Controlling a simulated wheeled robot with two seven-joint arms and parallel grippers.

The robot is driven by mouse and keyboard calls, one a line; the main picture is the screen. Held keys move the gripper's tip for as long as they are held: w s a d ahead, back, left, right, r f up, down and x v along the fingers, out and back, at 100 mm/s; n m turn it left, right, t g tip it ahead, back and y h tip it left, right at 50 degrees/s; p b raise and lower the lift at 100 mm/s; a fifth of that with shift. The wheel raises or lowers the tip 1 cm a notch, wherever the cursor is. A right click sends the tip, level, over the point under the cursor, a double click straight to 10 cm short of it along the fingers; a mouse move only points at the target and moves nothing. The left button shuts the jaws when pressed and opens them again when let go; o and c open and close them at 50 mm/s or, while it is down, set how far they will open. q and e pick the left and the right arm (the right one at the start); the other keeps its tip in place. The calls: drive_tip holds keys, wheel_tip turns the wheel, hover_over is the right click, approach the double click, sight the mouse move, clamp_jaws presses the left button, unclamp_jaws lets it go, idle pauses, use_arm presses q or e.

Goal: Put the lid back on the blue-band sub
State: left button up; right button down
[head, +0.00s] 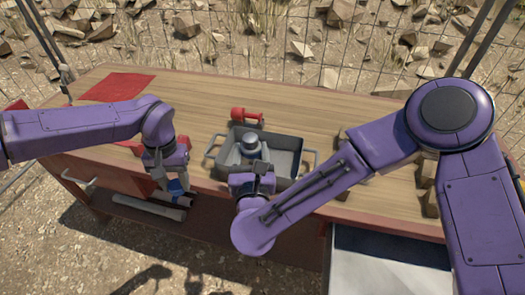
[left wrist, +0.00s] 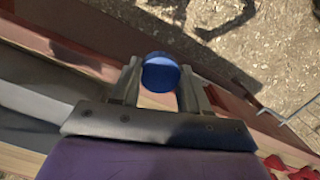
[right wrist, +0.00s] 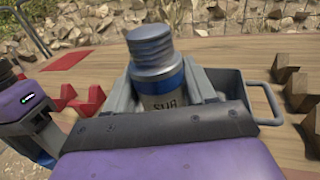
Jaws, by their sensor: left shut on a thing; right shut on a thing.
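The blue-band sub (right wrist: 160,85) is upright in my right gripper, its threaded grey top bare and facing up. Part of its blue band and a label show in the right wrist view. In the head view the sub (head: 250,143) shows over the grey tank (head: 291,138); its lower end is hidden. My right gripper (head: 252,170) is shut on it. A round blue lid (left wrist: 161,73) is between the fingers of my left gripper (left wrist: 160,85), which is shut on it. In the head view my left gripper (head: 176,188) is left of the tank, at the table's front edge.
A red object (head: 245,116) lies behind the tank. A red mat (head: 117,87) is at the back left. Several wooden blocks (head: 428,172) stand at the right. Grey pipes (head: 150,207) lie below the table's front edge. The back middle of the tabletop is clear.

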use_arm(q)
drive_tip(key=w+d+r+n, duration=0.45)
drive_tip(key=d+r, duration=0.35)
drive_tip(key=r, duration=0.2)
wheel_tip(320, 180, up, 12)
drive_tip(key=n+h, duration=0.1)
drive_tip(key=n, duration=0.5)
hover_over(252, 137)
drive_tip(key=shift+a+f+t, duration=0.1)
drive_tip(key=shift+a+t, duration=0.05)
drive_tip(key=shift+t, duration=0.15)
drive_tip(key=shift+w+a+f, duration=0.1)
drive_tip(key=shift+f, duration=1.95)
drive_tip(key=shift+f, duration=0.9)
